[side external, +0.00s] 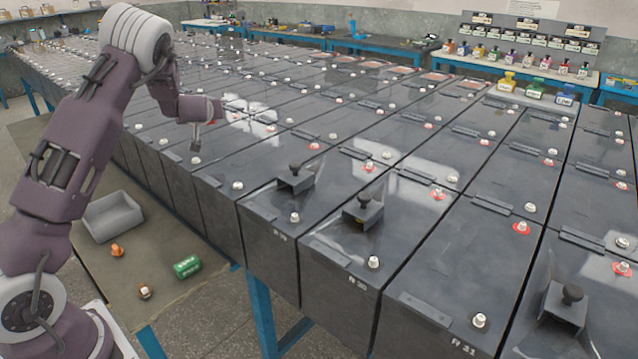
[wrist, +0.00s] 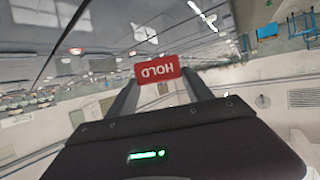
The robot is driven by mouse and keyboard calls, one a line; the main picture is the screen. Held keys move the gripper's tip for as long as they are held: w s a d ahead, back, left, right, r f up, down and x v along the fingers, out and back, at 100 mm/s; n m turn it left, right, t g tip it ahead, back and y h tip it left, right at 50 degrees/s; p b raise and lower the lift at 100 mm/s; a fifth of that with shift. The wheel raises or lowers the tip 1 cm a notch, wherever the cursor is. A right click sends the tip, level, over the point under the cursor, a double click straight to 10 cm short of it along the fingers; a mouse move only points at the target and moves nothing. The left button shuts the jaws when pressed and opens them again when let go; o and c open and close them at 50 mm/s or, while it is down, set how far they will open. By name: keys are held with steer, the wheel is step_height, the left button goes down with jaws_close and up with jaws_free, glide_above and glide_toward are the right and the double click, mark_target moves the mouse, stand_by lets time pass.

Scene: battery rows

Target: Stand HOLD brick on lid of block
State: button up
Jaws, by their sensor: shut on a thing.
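The HOLD brick (wrist: 157,68) is red with white lettering, which reads upside down in the wrist view. My gripper (wrist: 158,85) is shut on it, with one dark finger on each side. In the side view my gripper (side external: 208,122) is above the lids at the left of the rows, and a small red patch there appears to be the brick. The dark blocks (side external: 335,255) stand in long rows with glossy lids and metal terminals. Which block the task means cannot be told. The brick's underside is hidden.
Black knobbed pieces (side external: 295,178) (side external: 364,210) (side external: 566,302) stand on several front lids. Terminals and raised strips (side external: 428,176) break up the lids.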

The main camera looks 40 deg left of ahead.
steer(key=w+d+r+m+t+h, duration=0.3)
steer(key=w+d+m+h, duration=0.3)
steer(key=d, duration=0.3)
steer(key=w+d+r+m+t+h, duration=0.3)
steer(key=w+d+m+h, duration=0.3)
steer(key=d, duration=0.4)
steer(key=s+d+f+m+g+h, duration=0.2)
steer(key=d+m+h, duration=0.25)
steer(key=d, duration=0.25)
steer(key=s+d+f+m+g+h, duration=0.1)
steer(key=s+d+f+m+h, duration=0.15)
steer(key=d+m+h, duration=0.35)
steer(key=shift+n+g+y, duration=0.3)
steer(key=shift+n+y, duration=0.45)
steer(key=shift+n, duration=0.1)
steer(key=f, duration=0.3)
steer(key=d+f, duration=0.1)
steer(key=f, duration=0.5)
steer(key=shift+w+d+f, duration=0.1)
steer(key=shift+d+f, duration=0.2)
steer(key=shift+d, duration=0.05)
steer(key=shift+f, duration=0.2)
steer(key=shift+f, duration=0.1)
